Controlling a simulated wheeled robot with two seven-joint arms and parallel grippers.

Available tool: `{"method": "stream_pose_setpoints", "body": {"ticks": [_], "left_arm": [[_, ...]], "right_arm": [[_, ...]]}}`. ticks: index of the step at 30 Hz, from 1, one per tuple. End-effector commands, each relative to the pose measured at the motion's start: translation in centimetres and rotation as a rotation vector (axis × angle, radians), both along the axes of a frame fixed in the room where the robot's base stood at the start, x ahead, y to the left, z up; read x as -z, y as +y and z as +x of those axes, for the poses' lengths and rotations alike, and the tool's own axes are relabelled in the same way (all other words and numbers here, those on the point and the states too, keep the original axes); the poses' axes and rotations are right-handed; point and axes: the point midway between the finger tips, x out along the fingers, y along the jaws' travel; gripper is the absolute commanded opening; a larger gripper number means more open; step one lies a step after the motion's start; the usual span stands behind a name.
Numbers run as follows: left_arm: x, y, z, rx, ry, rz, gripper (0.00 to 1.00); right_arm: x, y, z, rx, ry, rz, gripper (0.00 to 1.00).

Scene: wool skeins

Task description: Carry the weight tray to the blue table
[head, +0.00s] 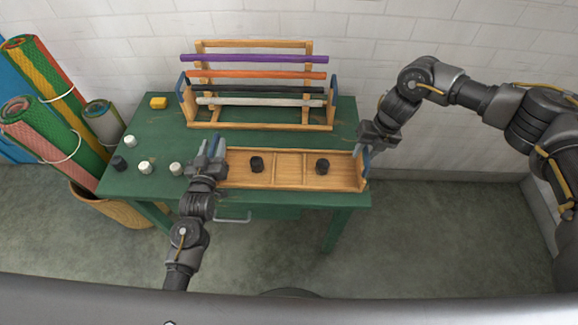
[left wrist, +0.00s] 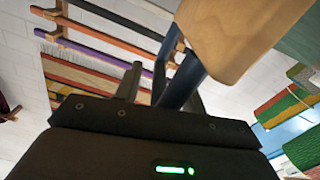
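The weight tray (head: 288,182) is a long wooden tray with compartments, lying along the front right of the green table. It holds two black weights, one left (head: 257,164) and one right (head: 322,166). A blue handle stands at its right end (head: 366,160). My left gripper (head: 212,148) is at the tray's left end; in the left wrist view its fingers are apart, with the blue handle (left wrist: 182,80) by them and the tray's wooden end (left wrist: 225,35) above. My right gripper (head: 368,145) is at the right handle; its fingers are too small to read. No blue table is identifiable.
The green table (head: 150,186) also bears a wooden rack (head: 258,125) with coloured rods, a yellow block (head: 158,102), several white weights (head: 145,167) and a black one (head: 119,163). Rolled rugs (head: 45,130) stand in a basket at left. Floor (head: 440,240) at right is clear.

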Motion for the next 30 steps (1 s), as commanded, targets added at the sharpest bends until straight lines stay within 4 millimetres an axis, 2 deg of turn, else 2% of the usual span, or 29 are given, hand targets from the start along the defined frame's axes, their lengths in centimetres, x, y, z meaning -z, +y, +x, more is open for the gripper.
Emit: {"method": "stream_pose_setpoints", "body": {"ticks": [8, 16, 18, 30], "left_arm": [[0.02, 0.00, 0.10, 0.000, 0.000, 0.000, 0.40], [0.02, 0.00, 0.08, 0.000, 0.000, 0.000, 0.07], [0.02, -0.01, 0.08, 0.000, 0.000, 0.000, 0.00], [-0.29, -0.04, 0.12, 0.000, -0.004, -0.001, 0.00]], "right_arm": [[0.11, 0.01, 0.00, 0.000, 0.000, 0.000, 0.35], [0.09, 0.02, 0.00, 0.000, 0.000, 0.000, 0.03], [0.09, 0.02, 0.00, 0.000, 0.000, 0.000, 0.00], [-0.15, 0.09, 0.07, -0.001, -0.002, 0.002, 0.00]]}}
